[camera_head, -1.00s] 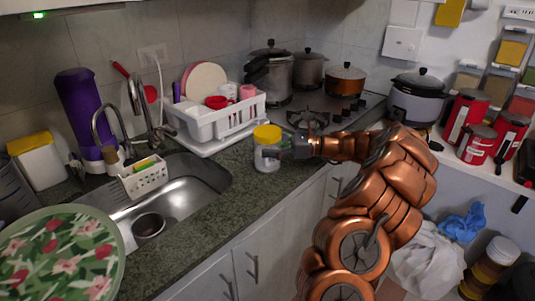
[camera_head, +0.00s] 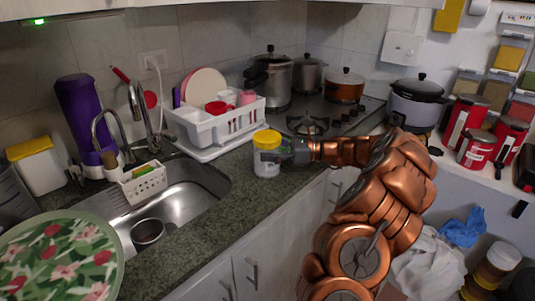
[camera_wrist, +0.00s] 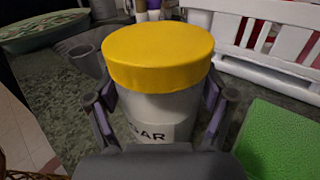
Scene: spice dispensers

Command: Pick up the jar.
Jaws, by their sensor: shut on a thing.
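The jar (camera_head: 266,163) has a pale body and a yellow lid, and it stands upright at the counter's front edge, right of the sink. In the wrist view my gripper (camera_wrist: 163,110) is shut on the jar. The jar's base is hidden in the wrist view, and I cannot tell if it touches the counter.
A white dish rack (camera_head: 207,133) with dishes stands behind the jar. The sink (camera_head: 180,195) and a small white sponge caddy (camera_head: 144,183) are to the left. The stove (camera_head: 335,118) with pots is behind right. A green flat thing (camera_wrist: 281,140) lies at right in the wrist view.

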